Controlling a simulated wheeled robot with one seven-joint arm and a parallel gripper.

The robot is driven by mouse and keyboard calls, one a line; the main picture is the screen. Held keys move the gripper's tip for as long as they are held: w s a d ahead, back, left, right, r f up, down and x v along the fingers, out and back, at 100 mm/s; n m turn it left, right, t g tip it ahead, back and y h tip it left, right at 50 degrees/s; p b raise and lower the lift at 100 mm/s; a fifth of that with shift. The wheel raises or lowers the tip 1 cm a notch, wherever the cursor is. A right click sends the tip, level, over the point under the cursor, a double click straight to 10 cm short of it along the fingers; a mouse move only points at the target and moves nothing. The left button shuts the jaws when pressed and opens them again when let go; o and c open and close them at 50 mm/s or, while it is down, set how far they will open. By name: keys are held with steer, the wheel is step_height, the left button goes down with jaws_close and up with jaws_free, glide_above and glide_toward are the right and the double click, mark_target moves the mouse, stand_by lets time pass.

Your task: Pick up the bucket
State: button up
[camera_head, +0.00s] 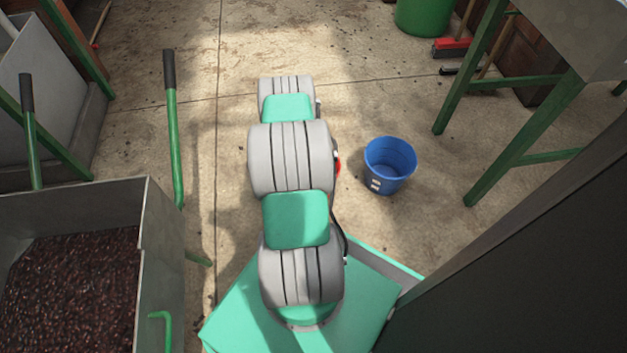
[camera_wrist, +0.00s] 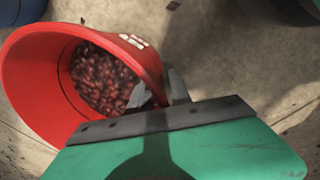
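A red bucket (camera_wrist: 40,80) holding dark red coffee cherries (camera_wrist: 103,80) fills the left of the wrist view, its mouth turned toward the camera. In the head view only a sliver of red (camera_head: 338,166) shows beside my arm, which hides the rest. My gripper (camera_wrist: 163,90) is at the bucket's right rim in the wrist view. One grey finger shows inside the mouth and another outside the wall. Whether they press on the wall cannot be told. A blue bucket (camera_head: 390,165) stands upright on the floor, right of my arm in the head view.
A metal bin (camera_head: 160,270) of dark cherries stands at left, with green-handled levers (camera_head: 173,130) near it. A green-legged table (camera_head: 520,120) and a dark panel (camera_head: 530,260) are at right. A green container (camera_head: 423,15) stands behind. Floor around the blue bucket is clear.

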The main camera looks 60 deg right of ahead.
jaws_close()
stand_by(1.1)
steer(key=shift+d+r, duration=0.1)
